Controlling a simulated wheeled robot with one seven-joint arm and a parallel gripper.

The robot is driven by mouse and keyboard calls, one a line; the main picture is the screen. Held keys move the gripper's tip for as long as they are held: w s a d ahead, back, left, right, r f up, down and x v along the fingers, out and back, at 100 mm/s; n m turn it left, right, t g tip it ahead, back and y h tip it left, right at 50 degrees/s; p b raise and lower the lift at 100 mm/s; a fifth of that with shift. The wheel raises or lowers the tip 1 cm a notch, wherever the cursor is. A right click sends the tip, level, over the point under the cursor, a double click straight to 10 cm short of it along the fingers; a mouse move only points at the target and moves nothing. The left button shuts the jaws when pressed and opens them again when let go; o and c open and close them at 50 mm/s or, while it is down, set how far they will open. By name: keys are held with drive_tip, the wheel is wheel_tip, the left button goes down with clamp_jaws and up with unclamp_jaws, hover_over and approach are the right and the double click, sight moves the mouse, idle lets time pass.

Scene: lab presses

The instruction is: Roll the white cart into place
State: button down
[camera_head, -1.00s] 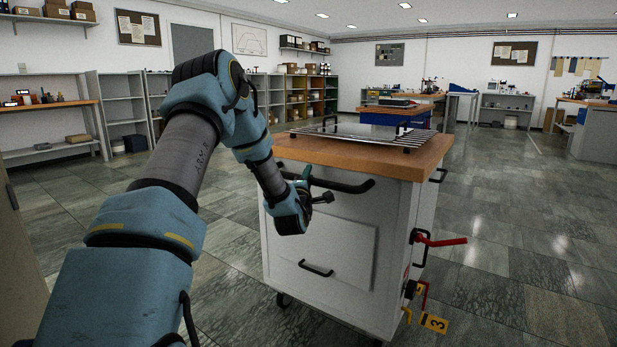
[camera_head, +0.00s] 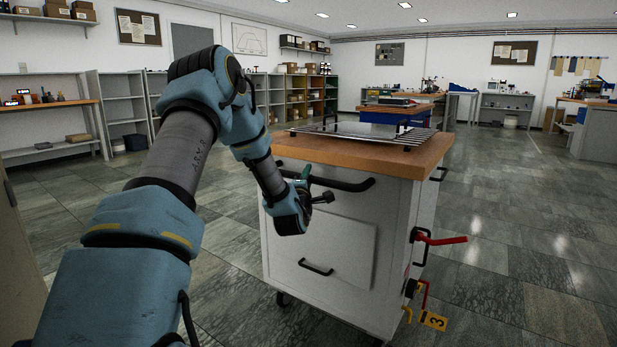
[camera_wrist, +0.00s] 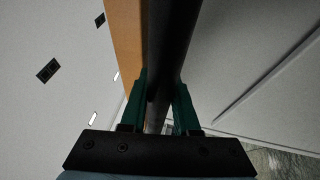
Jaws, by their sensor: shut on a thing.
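The white cart (camera_head: 345,250) stands in front of me with a wooden top (camera_head: 350,158) and a wire rack (camera_head: 365,133) lying on it. A black bar handle (camera_head: 345,184) runs along its near upper edge. My gripper (camera_head: 306,190) is at the left part of this handle. In the wrist view my gripper (camera_wrist: 160,95) has its green fingers on both sides of the black handle (camera_wrist: 167,50), shut on it. The fingertips are partly hidden in the head view by my wrist.
A red lever (camera_head: 442,239) sticks out from the cart's right side, with a yellow tag marked 3 (camera_head: 433,321) low down. Another wooden-topped cart (camera_head: 398,110) stands behind. Shelves (camera_head: 125,110) line the left and back walls. Tiled floor (camera_head: 520,230) is free to the right.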

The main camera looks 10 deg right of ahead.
drive_tip(key=shift+s+r, duration=0.1)
drive_tip(key=shift+s, duration=0.55)
drive_tip(key=c, duration=0.7)
unclamp_jaws()
drive_tip(key=shift+w, duration=0.15)
drive_tip(key=shift+o, duration=0.2)
drive_tip(key=v, duration=1.1)
drive_tip(key=shift+d, duration=0.15)
